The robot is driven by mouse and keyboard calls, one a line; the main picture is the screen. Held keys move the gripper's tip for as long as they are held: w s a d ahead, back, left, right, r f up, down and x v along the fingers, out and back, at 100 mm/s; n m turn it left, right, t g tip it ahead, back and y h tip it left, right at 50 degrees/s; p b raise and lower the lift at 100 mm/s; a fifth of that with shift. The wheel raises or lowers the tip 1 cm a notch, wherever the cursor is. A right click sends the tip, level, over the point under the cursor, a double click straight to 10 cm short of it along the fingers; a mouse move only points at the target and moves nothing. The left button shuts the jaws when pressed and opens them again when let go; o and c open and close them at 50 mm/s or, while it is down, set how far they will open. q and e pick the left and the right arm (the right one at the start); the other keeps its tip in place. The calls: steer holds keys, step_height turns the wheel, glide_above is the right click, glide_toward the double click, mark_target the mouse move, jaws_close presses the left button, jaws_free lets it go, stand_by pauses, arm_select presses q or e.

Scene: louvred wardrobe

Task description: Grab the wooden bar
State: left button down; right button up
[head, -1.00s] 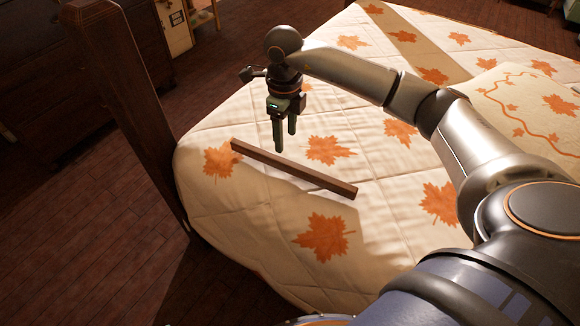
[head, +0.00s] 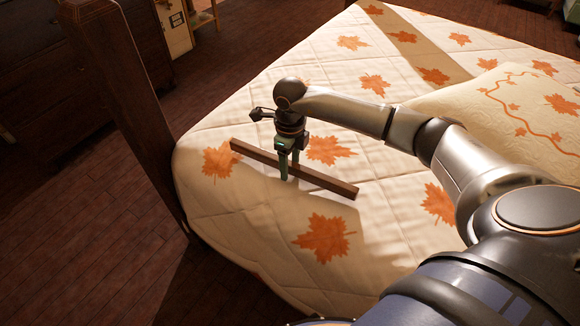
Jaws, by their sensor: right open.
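The wooden bar (head: 327,182) is a long, thin brown stick lying diagonally on the bed's quilt. My right gripper (head: 289,168) points down at the middle of the bar. It is open. One finger shows on the near side of the bar, and the other is partly hidden at the far side, so the fingers appear to be astride it. I cannot tell whether either finger touches the bar. My left gripper is not in view.
The bed (head: 225,215) has a cream quilt with orange maple leaves. A dark wooden bedpost (head: 125,105) stands at the left corner. A pillow (head: 505,110) lies at the right. The quilt around the bar is clear, and dark wooden floor lies to the left.

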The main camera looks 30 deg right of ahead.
steer(key=shift+c, duration=0.2)
jaws_close()
steer(key=shift+r, duration=0.1)
